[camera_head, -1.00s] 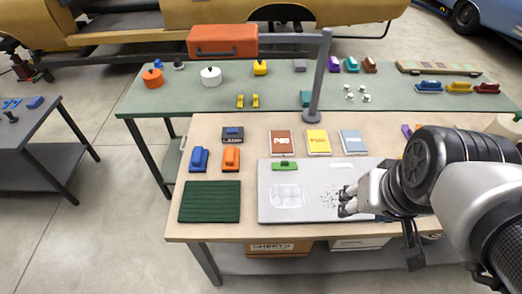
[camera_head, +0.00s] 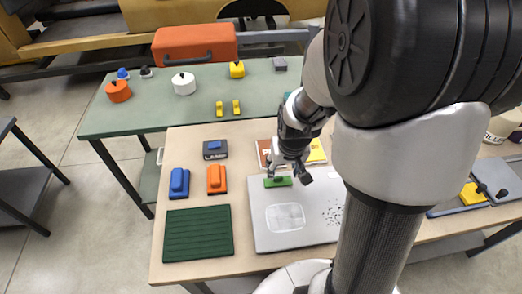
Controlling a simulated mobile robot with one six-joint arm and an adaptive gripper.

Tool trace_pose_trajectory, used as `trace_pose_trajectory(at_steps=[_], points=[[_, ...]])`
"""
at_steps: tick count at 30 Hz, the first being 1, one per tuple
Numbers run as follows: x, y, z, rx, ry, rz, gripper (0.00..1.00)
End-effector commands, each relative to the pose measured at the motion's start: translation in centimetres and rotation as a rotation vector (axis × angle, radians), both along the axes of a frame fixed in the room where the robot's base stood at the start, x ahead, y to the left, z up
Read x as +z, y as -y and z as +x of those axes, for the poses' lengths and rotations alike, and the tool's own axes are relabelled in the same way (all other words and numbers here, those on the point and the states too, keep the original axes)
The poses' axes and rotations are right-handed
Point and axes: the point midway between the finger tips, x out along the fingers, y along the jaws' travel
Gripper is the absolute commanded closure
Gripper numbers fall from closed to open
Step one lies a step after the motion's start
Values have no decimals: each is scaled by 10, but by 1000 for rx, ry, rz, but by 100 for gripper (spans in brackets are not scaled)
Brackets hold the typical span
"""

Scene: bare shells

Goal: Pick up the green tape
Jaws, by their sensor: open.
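The green tape appears as a small flat bright-green piece (camera_head: 278,182) with a darker raised part on top. It lies at the back left edge of the light grey panel (camera_head: 262,238) on the wooden-topped table. My gripper (camera_head: 289,175) points down right over it, fingers apart, one near its left half and one off its right end. I cannot tell whether the fingers touch it. Nothing shows between the fingers except the green piece below.
A blue block (camera_head: 179,183), an orange block (camera_head: 217,179) and a dark box (camera_head: 214,149) stand left of the panel. A dark green ribbed mat (camera_head: 198,234) lies in front of them. A red-brown packet (camera_head: 264,152) and a yellow packet (camera_head: 317,152) sit close behind my gripper.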

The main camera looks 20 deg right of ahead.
Motion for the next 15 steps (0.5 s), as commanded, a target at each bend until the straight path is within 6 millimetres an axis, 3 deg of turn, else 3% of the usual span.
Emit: trace_pose_trajectory(at_steps=[3, 11, 15], points=[[-25, 1, 6, 1, -2, 0, 52], [-41, 3, 12, 1, 1, -1, 52], [-59, 4, 22, 1, -1, 0, 52]])
